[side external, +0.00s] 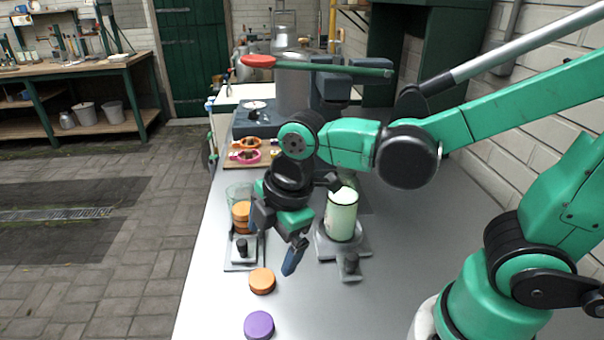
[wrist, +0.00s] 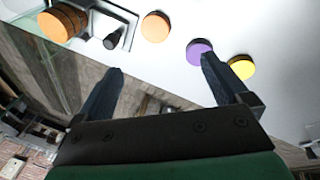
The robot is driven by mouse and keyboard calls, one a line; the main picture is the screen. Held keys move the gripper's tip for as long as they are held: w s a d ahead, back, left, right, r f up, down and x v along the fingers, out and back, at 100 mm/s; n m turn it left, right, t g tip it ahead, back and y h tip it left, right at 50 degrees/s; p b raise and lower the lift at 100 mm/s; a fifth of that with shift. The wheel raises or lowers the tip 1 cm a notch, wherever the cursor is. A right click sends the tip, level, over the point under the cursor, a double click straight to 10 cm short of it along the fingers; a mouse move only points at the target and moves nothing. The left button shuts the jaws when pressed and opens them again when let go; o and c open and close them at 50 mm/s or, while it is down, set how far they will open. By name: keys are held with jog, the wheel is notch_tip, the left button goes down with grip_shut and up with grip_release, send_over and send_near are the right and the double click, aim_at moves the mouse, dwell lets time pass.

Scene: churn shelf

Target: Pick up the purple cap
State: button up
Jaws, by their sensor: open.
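The purple cap (side external: 259,325) lies flat on the metal table near the bottom edge of the side view. In the wrist view the purple cap (wrist: 198,48) is just beyond the tip of the right-hand finger, which covers part of its lower edge. My gripper (side external: 276,247) is open and empty, above the table and farther back than the purple cap. In the wrist view my gripper (wrist: 160,72) shows its two dark fingers spread wide with nothing between them.
An orange cap (side external: 262,281) lies between my gripper and the purple cap. A yellow cap (wrist: 242,66) lies beside the purple one. A glass holding orange caps (side external: 241,214) and a jar of pale green liquid (side external: 342,216) stand in holders. Table right of the caps is clear.

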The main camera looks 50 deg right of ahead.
aim_at(258, 323)
jog(key=a+f+n+g, duration=0.1)
jog(key=a+n, duration=0.1)
jog(key=n, duration=0.1)
jog(key=s+a+f+n, duration=0.1)
jog(key=n, duration=0.3)
jog(key=a+f+n+g, duration=0.1)
jog(key=a+f+n, duration=0.1)
jog(key=n, duration=0.2)
jog(key=shift+s+a+f+g+h, duration=0.1)
jog(key=shift+s+a+g+h, duration=0.2)
jog(key=shift+s+a, duration=0.05)
jog(key=shift+s+a+f+n, duration=0.1)
jog(key=shift+f+n, duration=0.1)
jog(key=shift+n, duration=0.1)
jog(key=shift+f, duration=2.7)
jog(key=c, duration=1.3)
